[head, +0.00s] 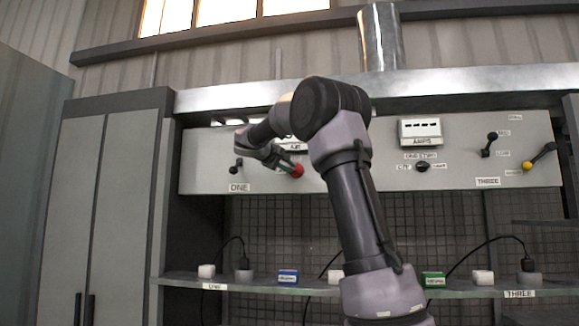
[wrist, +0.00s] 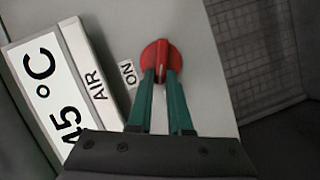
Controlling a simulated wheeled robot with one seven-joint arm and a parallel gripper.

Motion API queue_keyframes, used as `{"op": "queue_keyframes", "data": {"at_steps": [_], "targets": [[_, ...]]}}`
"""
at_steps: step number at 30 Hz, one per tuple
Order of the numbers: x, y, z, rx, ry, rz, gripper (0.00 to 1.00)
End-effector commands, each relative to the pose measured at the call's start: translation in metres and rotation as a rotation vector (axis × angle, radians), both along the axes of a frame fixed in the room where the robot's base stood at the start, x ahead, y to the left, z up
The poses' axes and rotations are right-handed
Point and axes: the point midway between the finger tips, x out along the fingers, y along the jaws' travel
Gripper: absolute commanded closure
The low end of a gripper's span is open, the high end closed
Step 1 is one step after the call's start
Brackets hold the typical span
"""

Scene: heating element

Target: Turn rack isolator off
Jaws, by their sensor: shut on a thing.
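A red rotary knob (head: 297,171) sits on the long pale control panel (head: 213,150), above the mesh bay. It also shows in the wrist view (wrist: 160,55), with a raised grip bar across its face. The bar stands nearly upright in that view. My gripper (head: 290,166) is shut on the red knob. In the wrist view its two green fingers (wrist: 160,80) lie on either side of the bar. An "ON" label (wrist: 128,74) is left of the knob. Any other label around it is hidden or unreadable.
An "AIR" display (wrist: 42,88) reading 45 °C is left of the knob. A black lever (head: 235,166) is left on the panel. An AMPS meter (head: 420,130), a small black switch (head: 422,167) and levers are to the right. A shelf (head: 250,284) with plugs runs below.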

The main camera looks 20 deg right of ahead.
Motion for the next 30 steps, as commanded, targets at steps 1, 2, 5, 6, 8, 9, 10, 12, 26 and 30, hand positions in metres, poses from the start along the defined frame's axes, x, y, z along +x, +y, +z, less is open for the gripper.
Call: {"op": "queue_keyframes", "data": {"at_steps": [1, 2, 5, 6, 8, 9, 10, 12, 26, 30], "targets": [[0.001, 0.002, -0.003, -0.035, 0.027, 0.001, 1.0], [0.001, 0.002, -0.004, -0.058, 0.042, 0.001, 1.0], [0.001, 0.002, -0.005, -0.128, 0.089, 0.001, 1.0], [0.001, 0.002, -0.006, -0.155, 0.107, 0.001, 1.0], [0.001, 0.003, -0.007, -0.191, 0.133, 0.001, 1.0], [0.001, 0.003, -0.008, -0.213, 0.147, 0.001, 1.0], [0.001, 0.003, -0.008, -0.229, 0.157, 0.001, 1.0], [0.001, 0.002, -0.01, -0.262, 0.181, 0.0, 1.0], [0.001, 0.002, -0.013, -0.369, 0.252, 0.001, 1.0], [0.001, 0.002, -0.013, -0.372, 0.255, 0.001, 1.0]]}}
